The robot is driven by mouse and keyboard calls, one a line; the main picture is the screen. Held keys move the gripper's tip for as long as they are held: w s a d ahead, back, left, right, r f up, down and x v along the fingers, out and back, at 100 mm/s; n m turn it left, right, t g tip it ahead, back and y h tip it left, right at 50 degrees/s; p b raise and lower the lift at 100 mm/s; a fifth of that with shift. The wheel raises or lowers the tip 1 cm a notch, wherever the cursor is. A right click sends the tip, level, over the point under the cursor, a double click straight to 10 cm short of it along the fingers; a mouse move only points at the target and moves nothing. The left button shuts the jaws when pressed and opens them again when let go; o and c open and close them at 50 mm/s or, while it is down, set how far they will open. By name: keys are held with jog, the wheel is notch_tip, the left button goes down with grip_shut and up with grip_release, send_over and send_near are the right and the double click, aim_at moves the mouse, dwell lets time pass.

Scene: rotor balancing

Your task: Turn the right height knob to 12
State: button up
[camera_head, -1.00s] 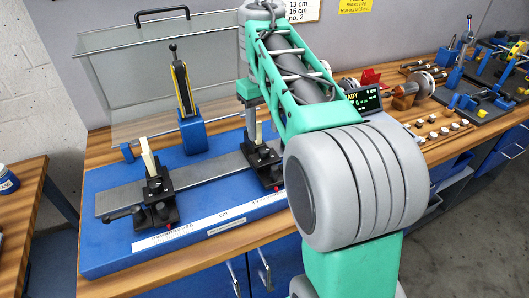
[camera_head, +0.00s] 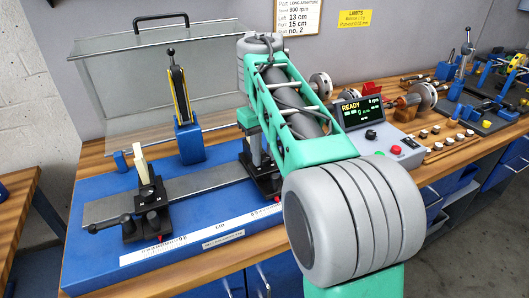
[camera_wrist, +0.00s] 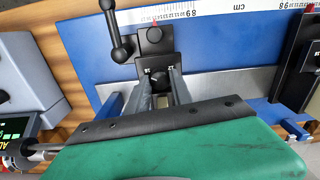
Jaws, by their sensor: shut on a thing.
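The right support stand (camera_head: 262,178) is a black carriage on the grey rail, partly hidden by my arm. In the wrist view it shows upside down as a black block (camera_wrist: 154,42) with a lever. My gripper (camera_wrist: 161,78) is shut on the small dark height knob (camera_wrist: 156,74), with a grey finger on each side. Small white marks flank the knob, too small to read surely. In the head view my gripper (camera_head: 255,150) reaches down onto the right stand; its fingertips are hard to make out.
The left stand (camera_head: 148,208) with a pale upright post is on the same blue base (camera_head: 105,250). A yellow-black upright device (camera_head: 180,100) and a clear guard (camera_head: 120,85) stand behind. A console reading READY (camera_head: 362,108) is right of my arm.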

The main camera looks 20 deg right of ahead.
aim_at(264, 157)
grip_shut()
jog(key=m, duration=0.4)
jog(key=shift+m, duration=0.3)
jog(key=o, duration=0.7)
grip_release()
jog(key=shift+c, duration=0.2)
notch_tip(264, 157, up, 8)
jog(key=p, duration=0.7)
jog(key=shift+f, duration=0.1)
